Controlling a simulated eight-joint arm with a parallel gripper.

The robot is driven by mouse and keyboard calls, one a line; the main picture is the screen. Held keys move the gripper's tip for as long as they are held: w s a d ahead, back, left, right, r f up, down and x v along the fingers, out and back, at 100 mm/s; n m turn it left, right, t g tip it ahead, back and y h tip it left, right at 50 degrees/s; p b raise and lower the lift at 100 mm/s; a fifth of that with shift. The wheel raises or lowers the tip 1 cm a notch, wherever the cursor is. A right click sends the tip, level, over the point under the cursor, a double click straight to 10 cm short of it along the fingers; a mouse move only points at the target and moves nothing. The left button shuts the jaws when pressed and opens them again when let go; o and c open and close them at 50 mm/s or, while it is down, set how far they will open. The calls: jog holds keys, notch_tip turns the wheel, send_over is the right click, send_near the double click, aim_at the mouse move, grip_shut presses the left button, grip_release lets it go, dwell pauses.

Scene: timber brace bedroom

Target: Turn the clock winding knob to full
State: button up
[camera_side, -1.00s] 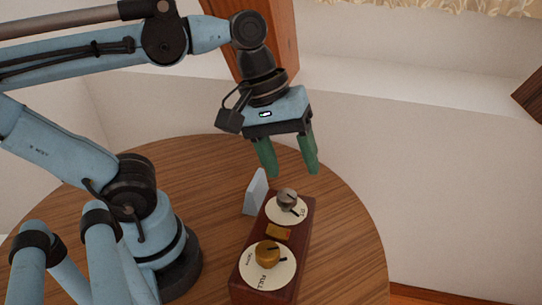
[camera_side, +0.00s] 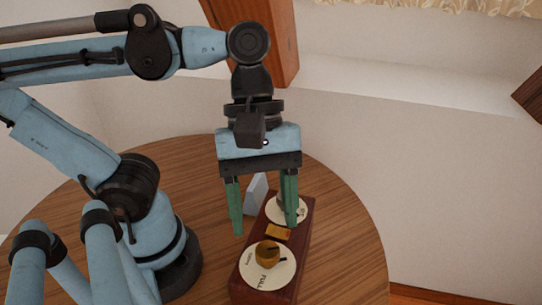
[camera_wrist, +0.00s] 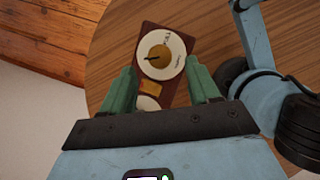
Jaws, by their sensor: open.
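A dark red-brown box (camera_side: 301,240) on the table carries two white dials. The nearer dial (camera_side: 286,277) has FULL printed at its front edge. Its brass knob (camera_side: 267,252) has a dark pointer mark at its right in the side view, away from FULL. In the wrist view the brass knob (camera_wrist: 158,56) is just beyond the fingertips, roughly between them. The grey knob on the far dial is mostly hidden behind a finger. My gripper (camera_side: 264,227) is open and empty, its green fingers pointing down above the box. They appear apart from the brass knob.
A small brass plate (camera_side: 278,233) lies between the dials. A pale upright panel (camera_side: 256,195) stands behind the box, partly hidden by my gripper. The round wooden table (camera_side: 345,240) is clear right of the box. A white wall rises behind it.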

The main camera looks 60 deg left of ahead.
aim_at(267, 249)
jog(key=shift+x, duration=2.15)
jog(key=shift+c, duration=0.2)
jog(key=c, duration=1)
